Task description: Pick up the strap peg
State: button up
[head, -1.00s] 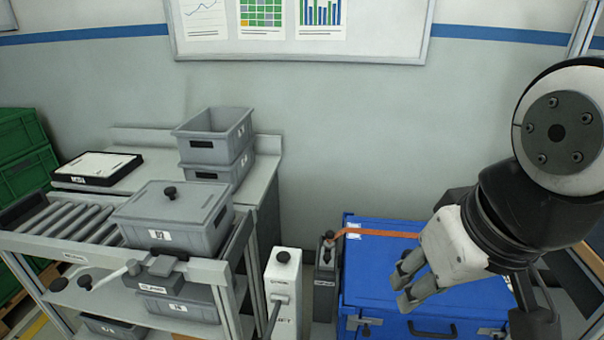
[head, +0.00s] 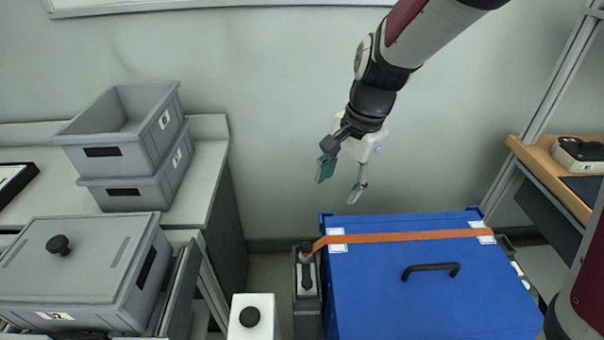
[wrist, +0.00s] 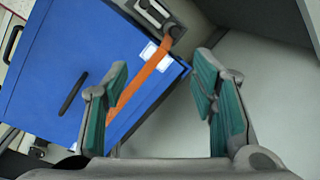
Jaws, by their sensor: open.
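The strap peg (head: 305,246) is a small dark knob at the left end of an orange strap (head: 400,238). It stands on a narrow grey post beside the back left corner of a blue crate (head: 420,300). In the wrist view the peg (wrist: 177,31) is beyond the fingertips, at the top, just right of centre. My gripper (head: 341,180) is open and empty. It hangs above and a little right of the peg, apart from it. In the wrist view, the teal-padded fingers of my gripper (wrist: 160,100) are spread wide, with the strap showing between them.
A white post with a black knob (head: 250,316) stands nearer. Grey bins (head: 120,140) are at left, a wooden bench (head: 560,165) at right. The wall is behind.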

aim_at(307, 244)
jog(key=w+a+f+m, duration=0.1)
jog(key=w+a+f, duration=0.1)
jog(key=f, duration=0.6)
jog(key=w+a+f+m+h+b, duration=0.1)
jog(key=w+a+f+m, duration=0.1)
jog(key=f, duration=0.7)
jog(key=w+a+f+m+b, duration=0.1)
jog(key=w+f, duration=0.3)
jog(key=f, duration=0.5)
jog(key=shift+a+f+m+g+h, duration=0.1)
jog(key=shift+a+m+g+h, duration=0.35)
jog(key=shift+m, duration=0.15)
jog(key=shift+s+f, duration=0.15)
jog(key=shift+f, duration=1.35)
jog(key=shift+s+f, duration=0.15)
jog(key=shift+f, duration=1.35)
grip_shut()
